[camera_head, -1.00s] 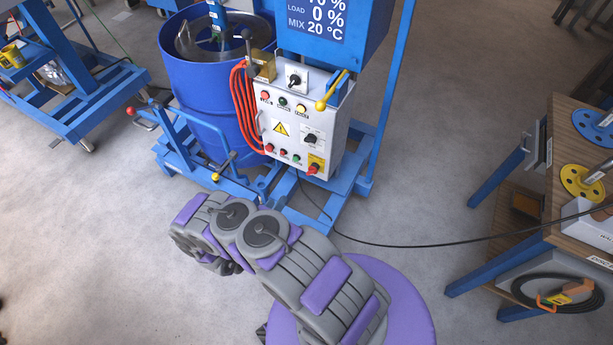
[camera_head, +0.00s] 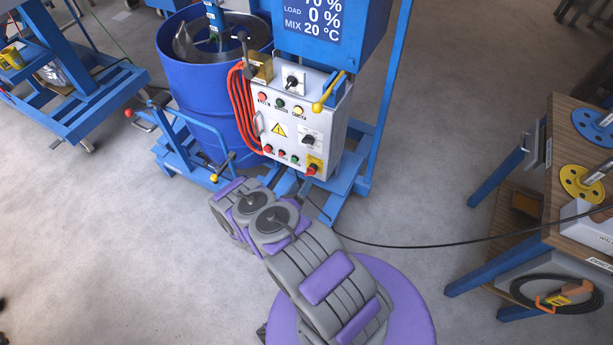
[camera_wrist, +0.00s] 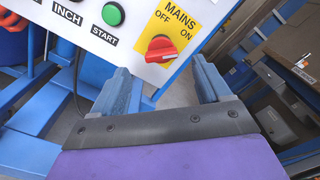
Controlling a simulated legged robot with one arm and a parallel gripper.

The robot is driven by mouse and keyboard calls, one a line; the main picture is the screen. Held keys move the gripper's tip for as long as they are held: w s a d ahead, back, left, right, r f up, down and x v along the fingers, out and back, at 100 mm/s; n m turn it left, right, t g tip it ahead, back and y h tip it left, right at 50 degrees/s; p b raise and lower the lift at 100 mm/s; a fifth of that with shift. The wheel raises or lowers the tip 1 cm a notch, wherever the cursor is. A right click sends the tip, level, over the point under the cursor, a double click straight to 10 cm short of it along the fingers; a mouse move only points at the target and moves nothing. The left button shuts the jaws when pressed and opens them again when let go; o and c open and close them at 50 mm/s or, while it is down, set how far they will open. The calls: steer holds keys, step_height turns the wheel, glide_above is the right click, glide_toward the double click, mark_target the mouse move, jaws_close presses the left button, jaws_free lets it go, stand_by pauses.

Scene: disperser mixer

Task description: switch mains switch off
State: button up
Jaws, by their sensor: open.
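The mains switch (camera_wrist: 162,49) is a red rotary knob on a yellow plate (camera_wrist: 180,22) marked MAINS, OFF and ON. In the wrist view its white pointer line points toward the ON side. In the head view the switch (camera_head: 312,169) is at the lower right corner of the grey control box (camera_head: 290,125). My gripper (camera_wrist: 160,85) is open and empty. Its two blue fingers point at the panel, with the knob ahead between and beyond the fingertips, apart from them. In the head view my arm hides the gripper.
A green START button (camera_wrist: 113,14) is beside the knob at left. Red cables (camera_head: 240,105) hang at the box's left, by a blue drum (camera_head: 200,90). A black cable (camera_head: 430,244) runs to the wooden workbench (camera_head: 565,150) at right.

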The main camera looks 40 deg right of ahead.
mark_target(307, 175)
steer(key=shift+x, duration=2.65)
steer(key=c, duration=1)
